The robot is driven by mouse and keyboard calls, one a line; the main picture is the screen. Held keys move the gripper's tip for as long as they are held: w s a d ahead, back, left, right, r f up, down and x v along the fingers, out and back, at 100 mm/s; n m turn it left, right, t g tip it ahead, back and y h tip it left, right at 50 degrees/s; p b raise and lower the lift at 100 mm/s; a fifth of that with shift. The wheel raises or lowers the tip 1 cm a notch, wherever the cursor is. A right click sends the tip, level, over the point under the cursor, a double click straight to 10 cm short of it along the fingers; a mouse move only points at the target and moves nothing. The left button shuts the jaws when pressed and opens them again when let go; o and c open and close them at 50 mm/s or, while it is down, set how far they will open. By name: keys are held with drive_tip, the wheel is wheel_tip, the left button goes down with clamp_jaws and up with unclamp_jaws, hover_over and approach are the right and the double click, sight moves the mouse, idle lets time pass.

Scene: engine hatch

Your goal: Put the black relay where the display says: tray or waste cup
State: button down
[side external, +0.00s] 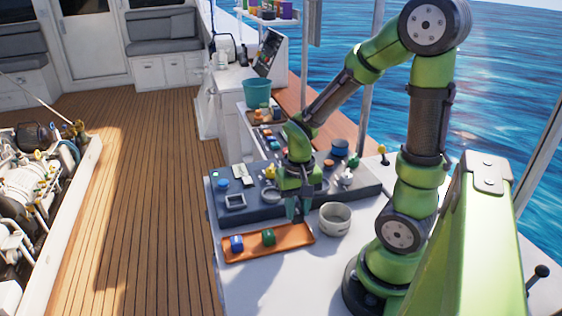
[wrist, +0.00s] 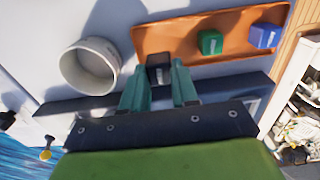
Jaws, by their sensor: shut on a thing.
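My gripper (side external: 298,207) is shut on the black relay (wrist: 158,70), which shows between the fingertips in the wrist view (wrist: 160,80). In the side view the relay is hard to make out. The orange tray (wrist: 205,52) lies beyond the fingertips in the wrist view and also shows in the side view (side external: 285,243). The relay appears over the tray's near edge; I cannot tell its height. The tray holds a green block (wrist: 210,41) and a blue block (wrist: 264,36). The white waste cup (wrist: 91,66) stands beside the tray, left of the relay. No display is readable.
A dark panel (side external: 345,195) with several small parts lies behind the tray. A teal bucket (side external: 256,92) and a tilted screen (side external: 268,52) stand farther back. The white bench (side external: 285,285) is clear in front of the tray.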

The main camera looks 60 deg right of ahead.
sight(297, 222)
drive_tip(key=shift+f, duration=2.4)
drive_tip(key=shift+f, duration=0.1)
drive_tip(key=c, duration=0.9)
unclamp_jaws()
drive_tip(key=shift+o, duration=0.2)
wheel_tip(297, 222, up, 12)
drive_tip(key=shift+f, duration=0.15)
drive_tip(key=shift+w+a+r, duration=0.1)
drive_tip(key=shift+r, duration=0.25)
drive_tip(key=a+r+n+t+y, duration=0.2)
drive_tip(key=a+r+n+t, duration=0.3)
drive_tip(key=a+r, duration=0.5)
drive_tip(key=shift+t, duration=1.1)
